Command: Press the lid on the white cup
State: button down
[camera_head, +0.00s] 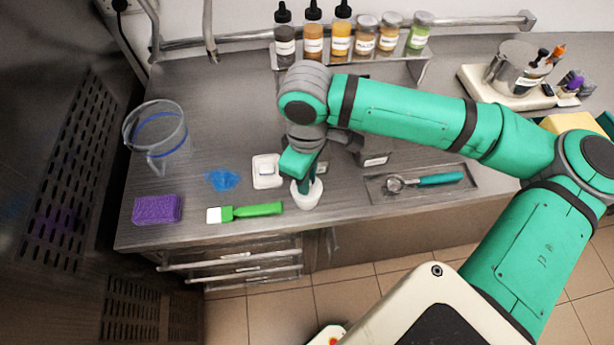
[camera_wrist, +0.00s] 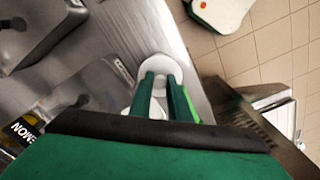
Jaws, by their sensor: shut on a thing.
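The white cup (camera_head: 307,199) stands near the front edge of the steel counter. My gripper (camera_head: 306,187) points down at its top, its green fingers over the middle of the cup. In the wrist view my gripper (camera_wrist: 166,84) has its two fingers close together against a round white top (camera_wrist: 148,68). They are shut on what seems to be the lid, at or on the cup's rim. The fingers hide the grip, and white lid and white cup are hard to tell apart. I cannot tell whether the lid is fully seated.
A white tray (camera_head: 267,180) lies just left of the cup, with a green-handled scraper (camera_head: 250,210) in front. A purple sponge (camera_head: 157,209) and a clear jug (camera_head: 157,137) stand further left. A scoop (camera_head: 430,180) lies in a recess at right. Bottles (camera_head: 313,40) line the back.

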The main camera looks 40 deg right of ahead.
jog(key=shift+f, duration=0.1)
dwell(0.8)
jog(key=c, duration=1.1)
grip_release()
jog(key=shift+r, duration=3.55)
jog(key=shift+c, duration=0.6)
grip_shut()
jog(key=shift+f, duration=2.4)
